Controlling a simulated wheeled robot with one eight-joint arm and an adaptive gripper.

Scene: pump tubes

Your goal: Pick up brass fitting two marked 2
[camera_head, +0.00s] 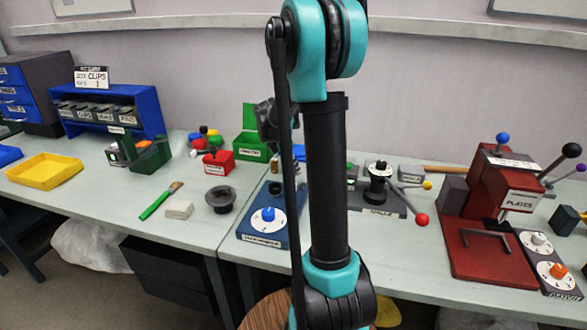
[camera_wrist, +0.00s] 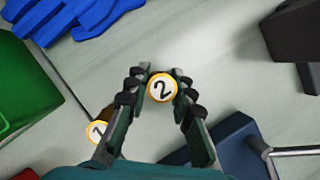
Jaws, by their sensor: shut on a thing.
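The brass fitting marked 2 (camera_wrist: 161,88) shows end-on in the wrist view, a white disc with a black 2 and a brass rim. My gripper (camera_wrist: 158,82) is shut on it, with a dark finger on each side. I cannot tell whether the fitting is clear of what is under it. A brass fitting marked 1 (camera_wrist: 98,132) is at the lower left, beside the left finger and partly hidden by it. In the head view my arm covers much of the middle, and the held fitting cannot be made out clearly.
A green bin (camera_wrist: 22,90) is left of my gripper, and a dark blue block (camera_wrist: 228,145) is close by at lower right. In the head view, a blue dial base (camera_head: 268,236) and a red plates press (camera_head: 490,250) stand on the benches.

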